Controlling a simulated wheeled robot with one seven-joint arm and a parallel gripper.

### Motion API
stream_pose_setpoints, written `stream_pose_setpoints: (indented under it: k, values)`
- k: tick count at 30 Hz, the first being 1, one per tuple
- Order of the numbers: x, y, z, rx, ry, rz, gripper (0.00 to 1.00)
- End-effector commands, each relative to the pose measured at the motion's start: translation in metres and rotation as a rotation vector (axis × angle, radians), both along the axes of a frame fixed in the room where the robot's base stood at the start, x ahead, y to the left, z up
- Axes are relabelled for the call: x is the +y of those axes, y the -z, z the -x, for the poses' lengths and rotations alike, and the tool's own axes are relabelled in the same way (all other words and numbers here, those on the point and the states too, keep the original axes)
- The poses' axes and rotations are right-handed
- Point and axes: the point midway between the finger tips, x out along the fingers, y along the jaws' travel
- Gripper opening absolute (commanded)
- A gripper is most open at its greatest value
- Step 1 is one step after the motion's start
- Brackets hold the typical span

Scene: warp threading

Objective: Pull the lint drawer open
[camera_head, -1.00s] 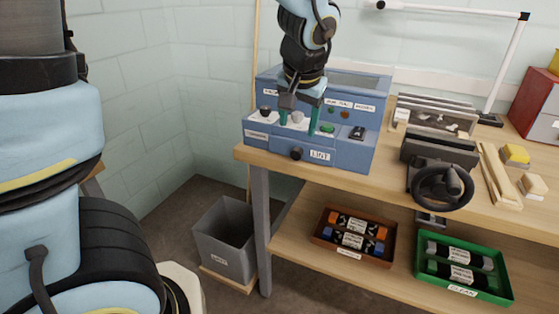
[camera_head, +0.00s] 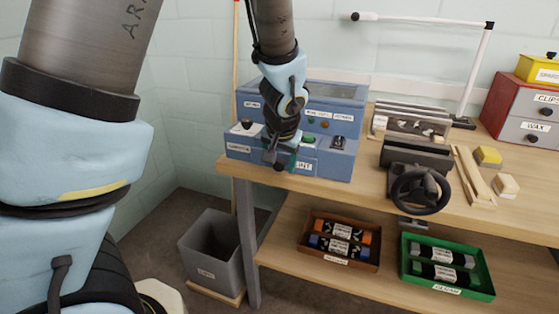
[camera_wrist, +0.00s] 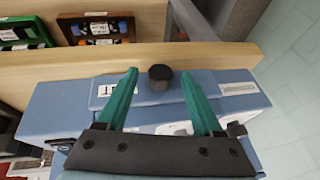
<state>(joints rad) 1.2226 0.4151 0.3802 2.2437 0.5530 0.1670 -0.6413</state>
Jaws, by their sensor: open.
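The lint drawer (camera_head: 320,171) is at the front of the blue machine (camera_head: 335,95), low down, with a white label partly covered by my gripper in the head view. Its dark round knob (camera_wrist: 160,77) shows clearly in the wrist view, beside the lint label (camera_wrist: 107,90). My gripper (camera_wrist: 158,74) is open, with one green finger on each side of the knob and the fingertips about level with it. I see a gap on both sides and no contact. In the head view my gripper (camera_head: 281,160) covers most of the knob. The drawer looks shut.
The bench edge (camera_head: 400,204) runs just below the drawer front. A black handwheel device (camera_head: 418,190) stands to the right. A grey bin (camera_head: 212,250) is on the floor. Brown (camera_head: 313,241) and green (camera_head: 475,291) trays sit on the lower shelf.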

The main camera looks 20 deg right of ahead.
Motion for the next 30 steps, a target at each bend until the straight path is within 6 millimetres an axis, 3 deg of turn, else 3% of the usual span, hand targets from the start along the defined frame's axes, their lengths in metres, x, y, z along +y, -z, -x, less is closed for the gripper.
stream_pose_setpoints:
  k: [8,26,30]
  values:
    - [-0.0002,0.0008,-0.0006,-0.001,0.0,0.001,0.68]
    - [-0.0002,0.0007,-0.0004,0.0,0.0,0.0,0.01]
    - [-0.0002,0.0007,-0.0003,0.0,0.0,0.0,0.0]
